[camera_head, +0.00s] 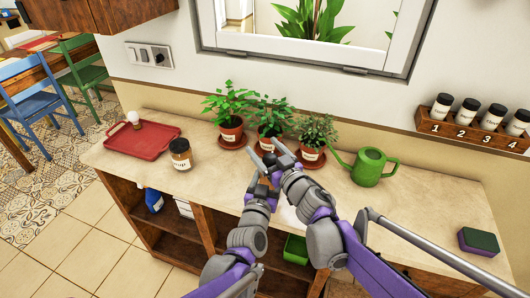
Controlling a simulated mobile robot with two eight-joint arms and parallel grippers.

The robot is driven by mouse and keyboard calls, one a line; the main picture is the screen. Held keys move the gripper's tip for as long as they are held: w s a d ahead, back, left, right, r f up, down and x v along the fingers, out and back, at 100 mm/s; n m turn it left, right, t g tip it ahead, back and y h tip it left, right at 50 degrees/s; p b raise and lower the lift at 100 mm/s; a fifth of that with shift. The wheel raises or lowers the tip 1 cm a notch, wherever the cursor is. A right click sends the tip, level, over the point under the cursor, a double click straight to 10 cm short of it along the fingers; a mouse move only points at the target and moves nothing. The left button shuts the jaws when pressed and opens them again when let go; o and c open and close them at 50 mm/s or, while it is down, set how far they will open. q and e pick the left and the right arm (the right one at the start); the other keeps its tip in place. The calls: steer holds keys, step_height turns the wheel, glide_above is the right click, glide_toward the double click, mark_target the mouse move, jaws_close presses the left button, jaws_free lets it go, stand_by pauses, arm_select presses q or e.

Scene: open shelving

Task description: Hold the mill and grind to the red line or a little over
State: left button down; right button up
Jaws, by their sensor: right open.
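No red line shows, and I cannot make out a mill for certain. A small item with a round white top (134,118) stands on the red tray (152,141) at the counter's left end. A jar with a dark lid (181,154) and a partly readable label stands right of the tray. My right gripper (275,153) is open above the counter, in front of the potted plants. My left gripper (259,164) is close beside it, dark and overlapped, so its jaws are unclear. A pale patch (291,217) on the counter is partly hidden by my arms.
Potted plants (231,129) stand along the wall behind my grippers. A green watering can (371,168) is to their right. A sponge (478,241) lies at the right end. A numbered wall rack (470,134) holds several jars.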

step_height(320, 180, up, 9)
steer(key=shift+f, duration=0.15)
steer(key=shift+d, duration=0.1)
steer(key=s+d+f+n+g+y, duration=0.45)
steer(key=s+d+f, duration=0.35)
steer(key=f, duration=0.2)
steer(key=x, duration=1.1)
steer(key=shift+w+a, duration=0.15)
steer(key=shift+w, duration=0.15)
steer(key=shift+r+y, duration=0.15)
steer(key=shift+y, duration=0.1)
